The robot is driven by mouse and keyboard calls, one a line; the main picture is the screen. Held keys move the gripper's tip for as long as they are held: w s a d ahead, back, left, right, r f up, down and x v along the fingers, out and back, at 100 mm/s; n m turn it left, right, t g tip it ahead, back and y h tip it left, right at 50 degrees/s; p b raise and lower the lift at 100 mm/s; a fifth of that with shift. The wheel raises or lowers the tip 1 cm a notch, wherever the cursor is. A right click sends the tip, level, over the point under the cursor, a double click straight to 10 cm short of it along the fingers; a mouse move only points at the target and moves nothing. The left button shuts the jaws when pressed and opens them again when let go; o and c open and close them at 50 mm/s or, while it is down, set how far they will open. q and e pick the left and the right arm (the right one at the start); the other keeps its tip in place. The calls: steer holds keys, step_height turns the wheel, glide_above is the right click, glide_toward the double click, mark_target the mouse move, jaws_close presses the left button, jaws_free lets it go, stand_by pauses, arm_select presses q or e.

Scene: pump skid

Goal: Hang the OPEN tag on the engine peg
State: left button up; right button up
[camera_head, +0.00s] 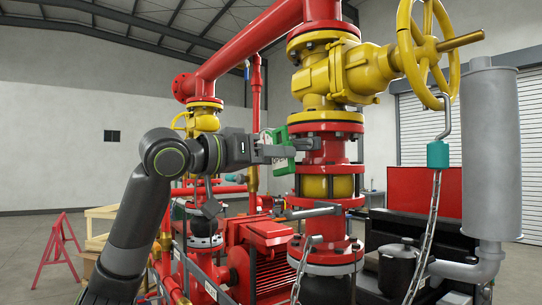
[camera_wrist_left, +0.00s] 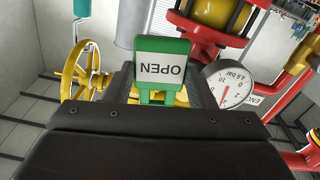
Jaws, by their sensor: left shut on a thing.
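The OPEN tag, a green plate with a white label, is held in my left gripper; it shows in the left wrist view (camera_wrist_left: 162,68) with its lettering upside down, and in the head view (camera_head: 279,151). My left gripper (camera_head: 300,145) is shut on the tag, in front of the red and yellow vertical pipe. A label starting with "ENG" (camera_wrist_left: 256,100) is partly visible beside the gauge in the left wrist view. I cannot make out the engine peg in either view. My right gripper is not in view.
A yellow handwheel (camera_head: 424,52) and valve body (camera_head: 330,78) stand above right of my gripper. A pressure gauge (camera_wrist_left: 228,85) is right of the tag in the wrist view. A teal block (camera_head: 437,154) hangs on a hook and chain at right. A red motor (camera_head: 262,240) sits below.

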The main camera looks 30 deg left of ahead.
mark_target(292, 162)
arm_select(q)
steer(key=shift+d, duration=0.1)
stand_by(0.6)
steer(key=shift+w+d+p, duration=0.2)
steer(key=shift+w+p, duration=0.35)
steer(key=shift+w, duration=0.1)
steer(key=shift+p+x, duration=1.3)
steer(key=shift+x, duration=0.4)
steer(key=shift+w+f, duration=0.15)
steer(key=shift+f, duration=0.45)
steer(key=o, duration=1)
